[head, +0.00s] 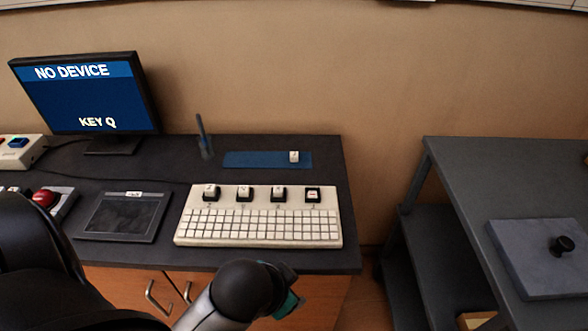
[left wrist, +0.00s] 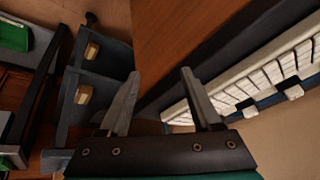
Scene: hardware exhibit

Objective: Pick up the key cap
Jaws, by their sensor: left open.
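A small white key cap (head: 294,156) sits at the right end of a flat blue mat (head: 252,160) at the back of the dark desk. In front of it is a white keyboard (head: 186,229) with several large caps in its top row; its rightmost large position (head: 313,195) looks dark with a pale, reddish centre. My left arm reaches in front of the desk's front edge in the head view, its fingers hidden there. In the left wrist view my left gripper (left wrist: 160,84) is open and empty, with the keyboard (left wrist: 242,87) beyond its right finger. My right gripper is not in view.
A monitor (head: 90,100) reads "NO DEVICE" and "KEY Q". A grey table (head: 470,180) stands right, across a gap.

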